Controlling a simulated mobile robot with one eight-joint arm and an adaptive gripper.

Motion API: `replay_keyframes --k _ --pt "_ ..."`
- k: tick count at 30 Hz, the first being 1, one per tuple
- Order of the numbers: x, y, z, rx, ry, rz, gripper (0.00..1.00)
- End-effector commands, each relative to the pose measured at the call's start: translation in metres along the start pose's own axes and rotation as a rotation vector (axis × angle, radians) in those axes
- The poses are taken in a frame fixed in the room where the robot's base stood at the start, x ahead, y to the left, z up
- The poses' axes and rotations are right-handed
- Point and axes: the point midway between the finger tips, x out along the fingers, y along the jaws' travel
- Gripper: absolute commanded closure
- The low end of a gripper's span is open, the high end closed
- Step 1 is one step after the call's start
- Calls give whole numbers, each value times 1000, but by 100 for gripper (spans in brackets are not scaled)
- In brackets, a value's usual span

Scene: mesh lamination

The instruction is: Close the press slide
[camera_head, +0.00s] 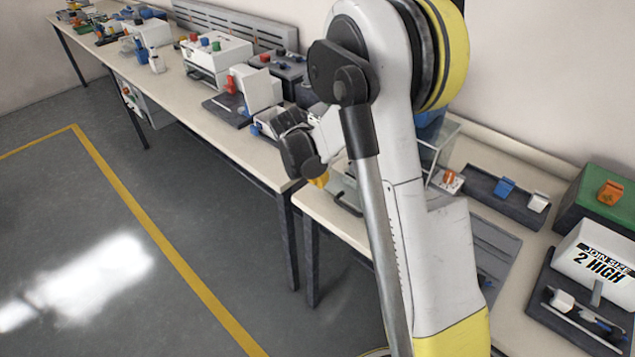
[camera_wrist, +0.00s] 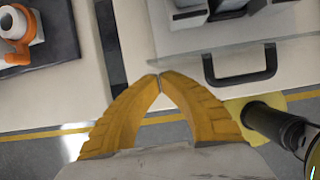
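A pale flat plate with a black bar handle (camera_wrist: 240,78) shows at the upper right of the wrist view; I take it for the press slide. The handle also shows in the head view (camera_head: 346,206), near the front edge of the bench. The slide's far part runs out of the wrist view, and my arm covers most of the press in the head view. My gripper (camera_wrist: 160,82) has its yellow fingertips together with nothing visible between them. It appears left of the handle in the wrist view, apart from it. In the head view only a bit of yellow finger (camera_head: 320,181) shows.
An orange-and-white part (camera_wrist: 18,30) sits on a dark tray (camera_wrist: 60,52) at the left of the wrist view. Blue and white parts stand on a dark tray (camera_head: 480,187) to the right. A "JOIN SIZE 2 HIGH" sign (camera_head: 600,255) stands farther right. The floor in front is clear.

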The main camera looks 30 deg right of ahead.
Motion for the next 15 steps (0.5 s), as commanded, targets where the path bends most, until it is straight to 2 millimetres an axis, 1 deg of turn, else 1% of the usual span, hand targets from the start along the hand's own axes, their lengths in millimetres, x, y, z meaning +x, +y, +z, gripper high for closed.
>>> replay_keyframes --k 5,8,15 --pt "5 0 12 2 0 -1 100" --pt "11 -1 26 4 0 -2 100" --pt "30 0 75 5 0 -1 100"
